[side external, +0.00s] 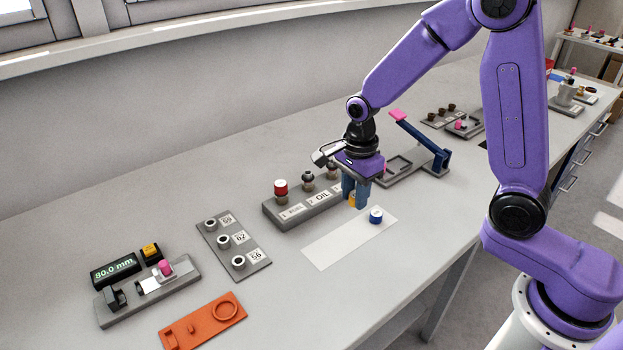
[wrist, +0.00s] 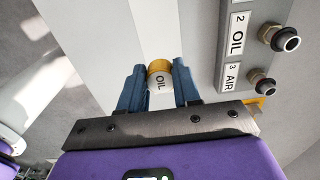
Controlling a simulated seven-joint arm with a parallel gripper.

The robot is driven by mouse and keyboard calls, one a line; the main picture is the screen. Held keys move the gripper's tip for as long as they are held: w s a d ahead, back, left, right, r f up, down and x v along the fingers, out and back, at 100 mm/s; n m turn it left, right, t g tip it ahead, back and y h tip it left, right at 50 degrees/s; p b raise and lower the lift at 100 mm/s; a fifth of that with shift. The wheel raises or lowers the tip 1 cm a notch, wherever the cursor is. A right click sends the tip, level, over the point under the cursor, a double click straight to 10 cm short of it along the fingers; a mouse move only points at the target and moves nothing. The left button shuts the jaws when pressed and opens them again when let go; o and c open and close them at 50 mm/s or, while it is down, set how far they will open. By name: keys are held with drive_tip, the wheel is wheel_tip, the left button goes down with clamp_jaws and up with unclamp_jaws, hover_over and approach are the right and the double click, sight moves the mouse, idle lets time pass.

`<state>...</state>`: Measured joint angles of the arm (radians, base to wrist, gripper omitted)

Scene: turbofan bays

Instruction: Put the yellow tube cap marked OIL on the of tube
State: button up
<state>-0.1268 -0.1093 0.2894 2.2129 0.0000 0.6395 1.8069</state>
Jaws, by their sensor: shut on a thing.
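The yellow cap sits between the blue fingers of my gripper (side external: 357,194), partly hidden in the side view (side external: 352,201). The grey tube block (side external: 270,209) is beside my gripper, to the left. Its OIL tube (side external: 308,182) is uncapped, with a dark open end, and also shows at upper right in the wrist view (wrist: 285,40).
A red cap (side external: 281,187) sits on the block's first tube. The AIR tube (wrist: 262,83) is bare. A blue cap (side external: 376,215) stands on the sheet near my fingers. A blue-armed fixture (side external: 425,145) is behind my gripper. A plate with bare tubes (side external: 230,243) lies left.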

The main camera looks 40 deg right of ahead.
approach(306, 173)
drive_tip(key=shift+f, duration=2.75)
drive_tip(key=shift+f, duration=1.2)
drive_tip(key=o, duration=1.5)
drive_tip(key=shift+r, duration=3.5)
drive_tip(key=shift+s, duration=0.1)
